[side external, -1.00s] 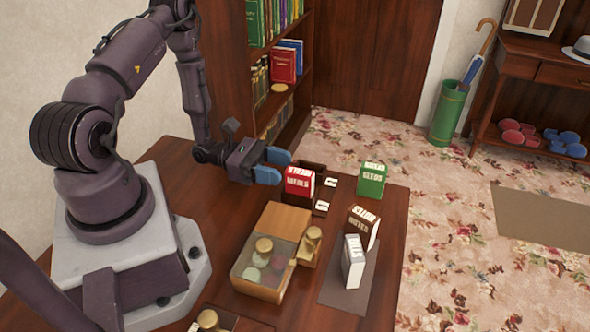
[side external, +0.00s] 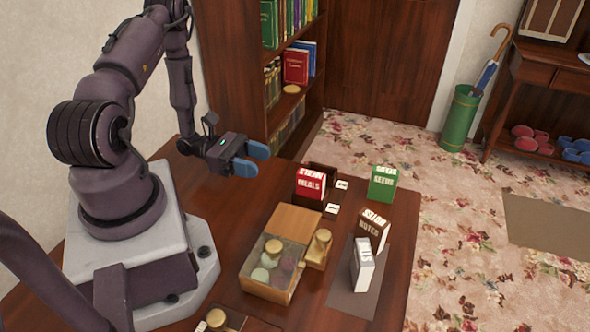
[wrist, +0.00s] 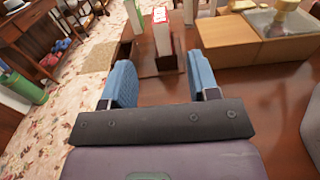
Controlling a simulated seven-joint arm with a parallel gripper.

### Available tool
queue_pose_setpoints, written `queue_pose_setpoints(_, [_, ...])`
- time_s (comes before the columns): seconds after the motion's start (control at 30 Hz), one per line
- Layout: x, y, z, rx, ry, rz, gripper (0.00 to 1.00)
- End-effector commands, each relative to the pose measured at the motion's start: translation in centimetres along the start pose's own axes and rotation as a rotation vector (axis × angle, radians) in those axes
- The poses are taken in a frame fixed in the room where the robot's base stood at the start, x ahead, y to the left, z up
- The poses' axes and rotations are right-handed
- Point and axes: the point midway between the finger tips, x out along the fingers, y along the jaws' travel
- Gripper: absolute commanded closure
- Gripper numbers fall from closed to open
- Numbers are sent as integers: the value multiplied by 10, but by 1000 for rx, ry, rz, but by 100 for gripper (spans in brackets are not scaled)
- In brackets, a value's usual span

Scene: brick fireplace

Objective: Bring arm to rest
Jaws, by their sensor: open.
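My gripper (side external: 258,160) has blue fingers and is above the wooden table (side external: 226,213), left of the red MEALS box in the side view. Its fingers are apart with nothing between them, and they also show in the wrist view (wrist: 160,85). The red MEALS box (side external: 309,183) stands upright in a dark wooden holder (side external: 331,176), apart from the fingers. In the wrist view the red and white box (wrist: 162,38) is beyond the fingertips.
A green SEEDS box (side external: 382,183), a brown NOTES box (side external: 374,230) and a white box (side external: 362,266) stand at the table's right. A glass-lidded wooden box (side external: 271,268) with jars is nearer. A bookshelf (side external: 291,107) stands behind the table. The table left of the holder is clear.

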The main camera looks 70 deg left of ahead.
Motion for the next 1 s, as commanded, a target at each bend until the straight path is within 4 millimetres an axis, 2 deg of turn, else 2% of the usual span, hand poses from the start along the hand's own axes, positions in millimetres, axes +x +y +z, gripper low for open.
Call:
queue_pose_setpoints(0.07, [0,-6,-4,-9,26,-31,45])
queue_pose_setpoints(0.17, [0,-28,-9,-31,70,-128,45])
queue_pose_setpoints(0.27, [-2,-43,3,22,152,-280,45])
queue_pose_setpoints(0.57, [-2,-64,59,361,430,-753,45])
queue_pose_setpoints(0.8, [2,-69,113,776,669,-1100,45])
queue_pose_setpoints(1.0, [12,-72,160,1171,834,-1301,45])
